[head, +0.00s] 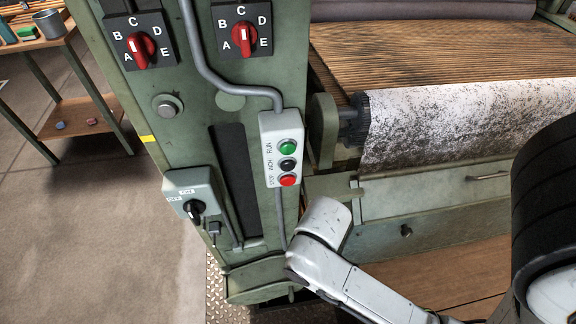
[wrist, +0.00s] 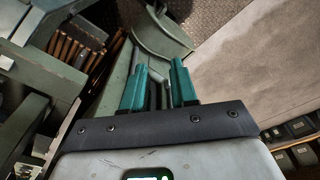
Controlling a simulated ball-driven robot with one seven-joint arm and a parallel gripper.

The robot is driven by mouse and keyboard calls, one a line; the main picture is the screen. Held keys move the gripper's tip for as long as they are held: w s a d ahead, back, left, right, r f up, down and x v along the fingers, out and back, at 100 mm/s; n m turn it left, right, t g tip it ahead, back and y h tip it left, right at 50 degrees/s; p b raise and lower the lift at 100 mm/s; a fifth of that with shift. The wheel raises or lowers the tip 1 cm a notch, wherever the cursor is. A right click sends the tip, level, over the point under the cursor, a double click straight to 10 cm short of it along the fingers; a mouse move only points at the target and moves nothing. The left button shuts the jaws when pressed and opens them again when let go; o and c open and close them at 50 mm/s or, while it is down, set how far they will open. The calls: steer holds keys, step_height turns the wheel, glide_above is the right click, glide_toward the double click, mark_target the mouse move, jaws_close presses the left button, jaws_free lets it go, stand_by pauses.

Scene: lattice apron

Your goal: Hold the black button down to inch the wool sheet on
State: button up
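The black button (head: 288,165), labelled INCH, sits in the middle of a pale control box (head: 269,150) in the head view. The green RUN button (head: 290,147) is above it and the red STOP button (head: 288,180) below. The speckled grey-white wool sheet (head: 450,122) hangs over the machine's front at the right. My gripper (wrist: 157,78) shows in the wrist view with its two teal fingers apart and nothing between them. It points at the machine's lower frame and floor. In the head view my arm is below the box, and I cannot make out the fingers there.
Two red rotary knobs (head: 246,39) are above the box. A conduit (head: 210,70) runs down to it. An isolator switch (head: 194,208) sticks out at lower left. A wooden bench (head: 80,110) stands at far left, with open floor (head: 70,230) before it.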

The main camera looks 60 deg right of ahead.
jaws_close()
stand_by(0.8)
